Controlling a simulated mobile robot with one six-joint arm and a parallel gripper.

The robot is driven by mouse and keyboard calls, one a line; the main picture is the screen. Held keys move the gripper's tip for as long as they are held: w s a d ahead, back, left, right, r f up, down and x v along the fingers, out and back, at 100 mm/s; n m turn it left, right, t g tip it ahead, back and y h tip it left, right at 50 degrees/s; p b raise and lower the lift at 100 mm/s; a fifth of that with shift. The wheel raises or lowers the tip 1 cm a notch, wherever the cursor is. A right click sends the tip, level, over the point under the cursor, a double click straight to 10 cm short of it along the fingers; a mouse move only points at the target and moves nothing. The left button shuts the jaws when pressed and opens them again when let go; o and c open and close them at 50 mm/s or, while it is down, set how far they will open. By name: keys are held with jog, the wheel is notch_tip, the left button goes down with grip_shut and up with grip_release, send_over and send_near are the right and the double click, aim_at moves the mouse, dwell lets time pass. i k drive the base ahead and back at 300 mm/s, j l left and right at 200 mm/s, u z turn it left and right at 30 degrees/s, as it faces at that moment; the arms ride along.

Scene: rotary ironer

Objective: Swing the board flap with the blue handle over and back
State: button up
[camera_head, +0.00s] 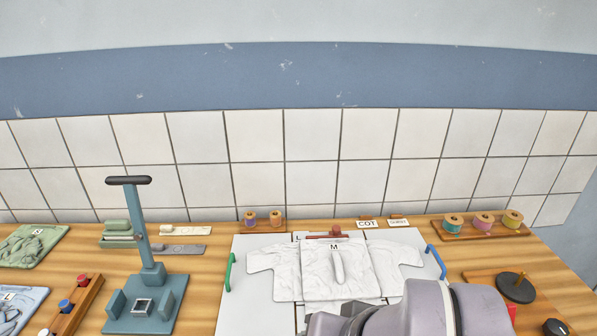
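The white folding board (242,312) lies on the wooden table at the lower middle. A white shirt (288,276) marked M lies spread over it. The blue handle (436,261) stands at the board's right edge, beside the shirt's right sleeve. A green handle (229,272) is at the left edge. The right flap (400,236) appears flat, partly covered by the shirt. My grey arm covers the board's lower right.
A teal press with an upright lever (130,225) stands left of the board. Thread spools (482,224) sit on a rack at the back right. A black disc with a peg (515,287) lies at the right. Small cards (368,223) stand behind the board before the tiled wall.

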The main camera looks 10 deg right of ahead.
aim_at(431, 270)
jog(key=z, duration=1.1)
jog(key=l+u, duration=0.25)
jog(key=u, duration=0.15)
